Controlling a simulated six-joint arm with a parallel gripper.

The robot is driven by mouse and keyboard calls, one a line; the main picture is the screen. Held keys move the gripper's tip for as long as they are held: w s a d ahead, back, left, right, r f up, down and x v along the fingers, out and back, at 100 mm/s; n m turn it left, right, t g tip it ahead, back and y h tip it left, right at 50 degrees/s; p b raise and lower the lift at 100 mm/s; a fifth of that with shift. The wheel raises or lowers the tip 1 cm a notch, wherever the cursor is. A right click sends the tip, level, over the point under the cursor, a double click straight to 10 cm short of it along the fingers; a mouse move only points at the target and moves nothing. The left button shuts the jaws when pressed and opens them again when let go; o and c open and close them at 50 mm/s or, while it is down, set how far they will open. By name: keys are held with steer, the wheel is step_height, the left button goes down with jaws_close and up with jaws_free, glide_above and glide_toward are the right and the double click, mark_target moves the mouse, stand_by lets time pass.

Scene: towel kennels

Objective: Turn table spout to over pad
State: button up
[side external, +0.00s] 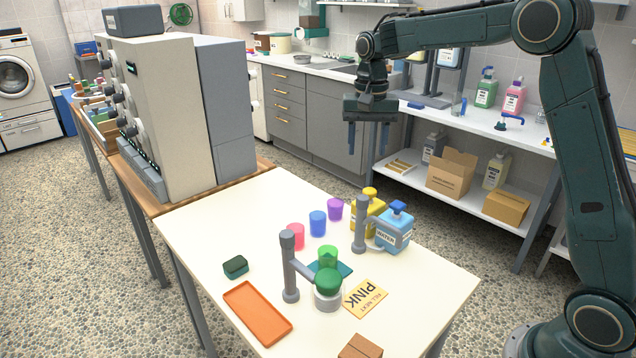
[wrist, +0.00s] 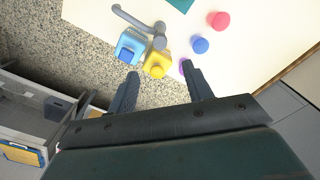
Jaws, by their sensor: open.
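The table spout (side external: 361,222) is a grey post with a side arm, standing near the back right of the cream table. In the wrist view the spout (wrist: 138,19) points up and left, away from the teal pad (wrist: 180,4). In the side view the pad (side external: 344,268) lies under a green cup (side external: 328,256), partly hidden by it and a green-capped jar. My gripper (side external: 368,140) is high above and behind the table, fingers down, open and empty. In the wrist view my gripper (wrist: 160,72) frames the yellow bottle from above, without touching it.
A yellow bottle (side external: 373,205) and a blue bottle (side external: 394,232) crowd the spout. Purple (side external: 335,209), blue (side external: 318,223) and pink (side external: 295,236) cups stand left of it. A second grey post (side external: 290,270) stands at the front beside an orange tray (side external: 257,313).

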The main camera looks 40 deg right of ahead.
mark_target(363, 197)
step_height(363, 197, down, 14)
steer(key=shift+r, duration=0.1)
stand_by(0.9)
steer(key=shift+c, duration=0.2)
jaws_close()
